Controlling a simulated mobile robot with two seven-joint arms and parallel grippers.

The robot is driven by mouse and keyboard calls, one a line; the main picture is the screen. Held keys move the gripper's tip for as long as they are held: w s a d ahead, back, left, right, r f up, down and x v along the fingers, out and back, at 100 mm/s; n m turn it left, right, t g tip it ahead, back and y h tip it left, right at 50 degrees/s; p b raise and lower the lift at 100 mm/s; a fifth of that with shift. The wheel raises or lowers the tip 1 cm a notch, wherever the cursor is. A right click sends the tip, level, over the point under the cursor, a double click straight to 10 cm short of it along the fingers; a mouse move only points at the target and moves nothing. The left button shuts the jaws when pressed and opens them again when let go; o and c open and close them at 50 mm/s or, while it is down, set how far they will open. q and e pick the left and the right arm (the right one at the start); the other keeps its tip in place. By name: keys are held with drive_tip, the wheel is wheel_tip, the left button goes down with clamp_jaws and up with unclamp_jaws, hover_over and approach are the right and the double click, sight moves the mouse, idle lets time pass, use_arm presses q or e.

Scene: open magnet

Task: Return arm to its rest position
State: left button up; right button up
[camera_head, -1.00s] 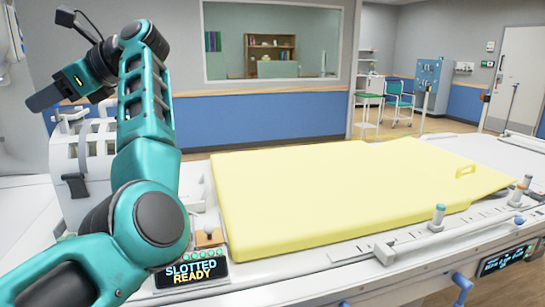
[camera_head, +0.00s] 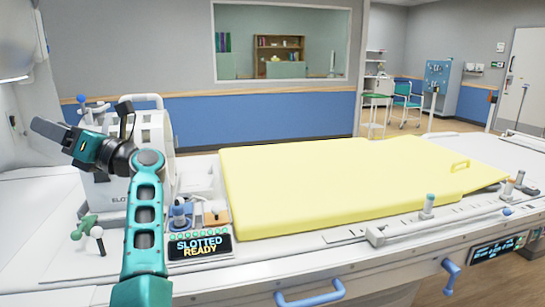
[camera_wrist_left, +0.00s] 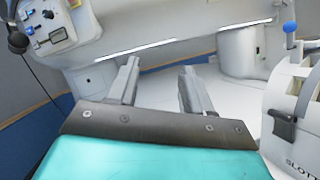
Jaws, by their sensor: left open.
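My left arm rises from the bottom left of the head view, with its teal forearm upright and its wrist bent to the left. My left gripper (camera_head: 50,130) points left, in front of a white slotted unit (camera_head: 155,135) and above the white surface. In the left wrist view the two fingers of the left gripper (camera_wrist_left: 158,88) are apart with nothing between them. The right gripper is in neither view.
A yellow pad (camera_head: 340,185) lies on the white table right of my arm. A display (camera_head: 199,246) reads "SLOTTED READY". A blue handle (camera_head: 310,294) is at the front edge.

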use_arm(q)
drive_tip(key=s+d+f+n+t+h, duration=0.1)
drive_tip(key=d+f+n+t+h, duration=0.75)
drive_tip(key=f+n, duration=0.65)
drive_tip(key=d+f+n+t+h, duration=0.6)
drive_tip(key=f+n+t+h, duration=0.5)
drive_tip(key=n, duration=0.8)
drive_tip(key=s+d+f+m+g+h, duration=0.1)
drive_tip(key=s+d+f+m+g, duration=0.2)
drive_tip(key=s+f, duration=0.4)
drive_tip(key=s+d+f+m+g+h, duration=0.2)
drive_tip(key=s+d+f+m+g, duration=0.1)
drive_tip(key=s+f, duration=0.5)
drive_tip(key=s+d+f+m+g+h, duration=0.2)
drive_tip(key=s+d+f+m+g, duration=0.1)
drive_tip(key=s+f+m, duration=0.4)
drive_tip(key=shift+s+d+f, duration=0.6)
drive_tip(key=shift+s+d, duration=0.1)
drive_tip(key=shift+s, duration=0.1)
drive_tip(key=shift+g, duration=0.25)
drive_tip(key=shift+o, duration=0.3)
